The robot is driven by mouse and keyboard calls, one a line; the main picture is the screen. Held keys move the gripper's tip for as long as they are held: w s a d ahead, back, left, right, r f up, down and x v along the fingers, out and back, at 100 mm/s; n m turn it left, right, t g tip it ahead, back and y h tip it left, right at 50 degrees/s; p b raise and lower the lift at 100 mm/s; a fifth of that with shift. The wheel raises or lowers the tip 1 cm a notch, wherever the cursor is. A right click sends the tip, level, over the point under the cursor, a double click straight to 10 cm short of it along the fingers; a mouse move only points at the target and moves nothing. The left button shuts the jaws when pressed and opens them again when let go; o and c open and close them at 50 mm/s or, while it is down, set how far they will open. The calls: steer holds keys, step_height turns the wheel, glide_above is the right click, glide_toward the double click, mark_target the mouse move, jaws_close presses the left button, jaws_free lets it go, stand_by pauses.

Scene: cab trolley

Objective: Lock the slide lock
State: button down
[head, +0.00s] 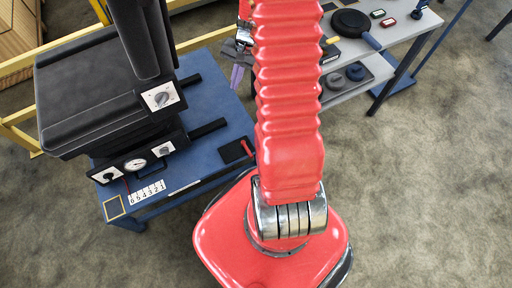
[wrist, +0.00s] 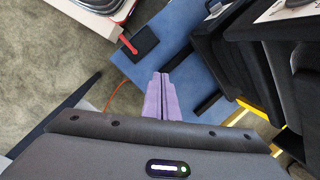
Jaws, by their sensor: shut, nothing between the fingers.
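A small black plate with a red handle (head: 238,150) lies on the blue trolley top (head: 218,104), near its right edge; I cannot tell for sure whether this is the slide lock. In the wrist view the same black plate and red handle (wrist: 143,42) show above and left of my fingers. My gripper (head: 237,76) has purple fingers and is shut and empty, hanging beyond the plate in the head view. In the wrist view the closed fingertips (wrist: 160,75) are over the blue top, apart from the plate.
A black control unit (head: 90,90) with knobs and a gauge (head: 135,164) stands on the trolley's left, with bars jutting right. A number strip (head: 147,193) lies at the front. A grey shelf table (head: 400,40) with a pan (head: 352,22) stands at the back right. Floor at right is clear.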

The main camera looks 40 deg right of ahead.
mark_target(247, 150)
steer(key=s+d+f+m, duration=0.2)
steer(key=s+f+m, duration=0.1)
steer(key=f, duration=0.7)
steer(key=s+d+f+m+y, duration=0.1)
steer(key=s+d+f+m, duration=0.1)
steer(key=s+f, duration=0.3)
steer(key=s+d+f+m+y, duration=0.1)
steer(key=s+d+f+m, duration=0.2)
steer(key=f, duration=1.1)
steer(key=shift+s+d+f+m, duration=0.35)
steer(key=shift+s+d, duration=0.15)
steer(key=shift+s, duration=0.45)
steer(key=shift+a+f, duration=0.1)
steer(key=shift+f, duration=0.05)
steer(key=w+a+f, duration=0.2)
steer(key=a+f, duration=0.6)
steer(key=shift+w, duration=0.25)
